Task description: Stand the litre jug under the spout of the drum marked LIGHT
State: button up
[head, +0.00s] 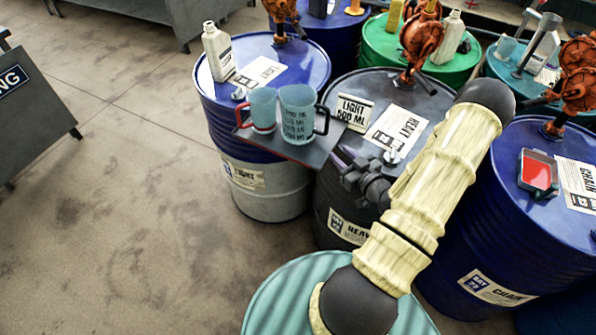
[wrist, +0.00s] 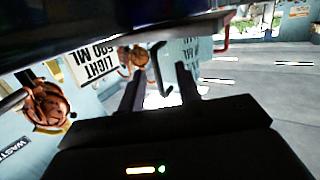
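Two translucent teal jugs stand on a dark tray in front of the LIGHT drum (head: 215,125). The right jug (head: 296,125) has printed markings and a dark handle on its right; the left jug (head: 262,107) has a red handle. Which is the litre one is unreadable. My gripper (head: 346,158) is right of the printed jug, near the tray's edge. In the wrist view, my gripper (wrist: 159,88) has its fingers apart, with the dark handle (wrist: 157,66) showing between and beyond them; contact cannot be told. The LIGHT drum's orange pump (head: 281,12) is cut off at the top; its spout is unclear.
A card (head: 353,112) reading LIGHT 500 ML stands right of the jugs on the tray (head: 262,144). A white bottle (head: 218,52) stands on the LIGHT drum. The HEAVY drum (head: 340,190) is close behind my gripper. Open floor lies left.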

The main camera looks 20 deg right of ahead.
jog(key=w+a+n+g, duration=0.1)
jog(key=g, duration=0.1)
jog(key=w+a+g, duration=0.2)
jog(key=shift+a+f+n, duration=0.15)
jog(key=shift+a+n, duration=0.1)
jog(key=shift+n, duration=0.15)
jog(key=shift+a+r+g, duration=0.2)
jog(key=shift+a+g, duration=0.15)
jog(key=shift+g, duration=0.25)
jog(key=a+r+g, duration=0.1)
jog(key=a+r+g+h, duration=0.1)
jog(key=a+g, duration=0.1)
jog(key=shift+s+a+r, duration=0.15)
jog(key=shift+a+r, duration=0.05)
jog(key=shift+r, duration=0.1)
jog(key=s+a+r+m+g+h, duration=0.1)
jog(key=s+a+r+m+g, duration=0.2)
jog(key=s+a+r, duration=0.7)
jog(key=s+a+g, duration=0.2)
jog(key=a, duration=0.2)
jog(key=shift+r+g, duration=0.25)
jog(key=shift+g, duration=0.05)
jog(key=shift+o, duration=0.5)
jog(key=shift+s, duration=0.1)
